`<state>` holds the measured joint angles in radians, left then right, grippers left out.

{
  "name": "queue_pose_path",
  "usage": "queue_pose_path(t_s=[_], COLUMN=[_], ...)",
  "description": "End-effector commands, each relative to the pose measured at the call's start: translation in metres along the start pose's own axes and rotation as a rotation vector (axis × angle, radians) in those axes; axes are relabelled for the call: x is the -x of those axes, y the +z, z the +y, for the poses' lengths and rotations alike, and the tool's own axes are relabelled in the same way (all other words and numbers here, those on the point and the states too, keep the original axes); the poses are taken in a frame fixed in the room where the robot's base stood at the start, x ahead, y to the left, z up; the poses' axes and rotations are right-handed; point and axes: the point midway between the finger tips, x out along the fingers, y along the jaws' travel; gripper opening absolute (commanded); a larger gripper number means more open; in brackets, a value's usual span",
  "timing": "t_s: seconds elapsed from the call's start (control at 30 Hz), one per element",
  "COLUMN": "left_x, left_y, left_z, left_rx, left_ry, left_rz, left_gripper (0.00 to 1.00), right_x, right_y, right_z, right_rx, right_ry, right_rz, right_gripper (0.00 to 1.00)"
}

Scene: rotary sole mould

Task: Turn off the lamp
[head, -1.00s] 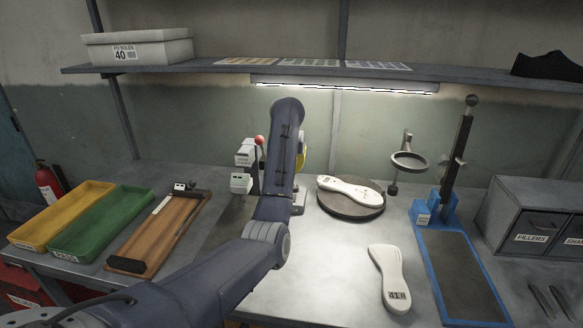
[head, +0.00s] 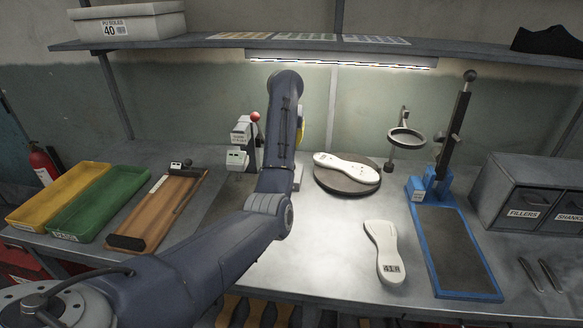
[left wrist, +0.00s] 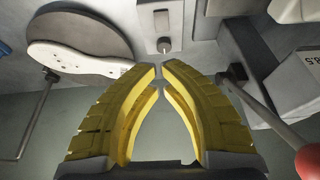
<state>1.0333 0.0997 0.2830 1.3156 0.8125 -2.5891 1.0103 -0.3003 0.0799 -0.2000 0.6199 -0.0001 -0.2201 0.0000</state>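The lamp (head: 340,60) is a long strip under the shelf, and it is lit. My left arm rises in the middle of the head view and hides most of its gripper; a bit of yellow finger (head: 300,130) shows behind it. In the left wrist view the yellow fingers of my left gripper (left wrist: 159,68) curve together, tips almost touching, nothing between them. Just beyond the tips is a pale plate with a small round knob (left wrist: 165,45); I cannot tell whether they touch. Whether it is the lamp's switch is not clear. My right gripper is not in view.
A turntable (head: 346,188) with a white sole (head: 346,167) stands right of my arm. A lever with a red ball (head: 255,117), also in the wrist view (left wrist: 310,162), stands left. A ring stand (head: 406,137) and blue-framed press (head: 455,292) are farther right.

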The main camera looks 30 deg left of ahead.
Motion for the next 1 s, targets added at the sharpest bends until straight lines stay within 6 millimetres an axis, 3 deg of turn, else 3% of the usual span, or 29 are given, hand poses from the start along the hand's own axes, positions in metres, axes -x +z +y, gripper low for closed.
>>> queue_pose_path(t_s=[0.17,0.8,1.0], left_x=[-0.014,-0.111,-0.13], left_y=[0.001,0.003,0.007], left_z=[-0.002,-0.001,-0.001], left_rx=[-0.001,0.0,0.0], left_ry=[-0.004,-0.003,-0.002], left_rz=[-0.003,-0.003,-0.002], left_gripper=[0.0,0.0,0.0], right_x=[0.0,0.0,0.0], right_y=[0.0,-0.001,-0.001], right_z=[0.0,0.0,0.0], right_rx=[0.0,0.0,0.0], right_ry=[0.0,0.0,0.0], right_rz=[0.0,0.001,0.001], right_gripper=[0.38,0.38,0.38])
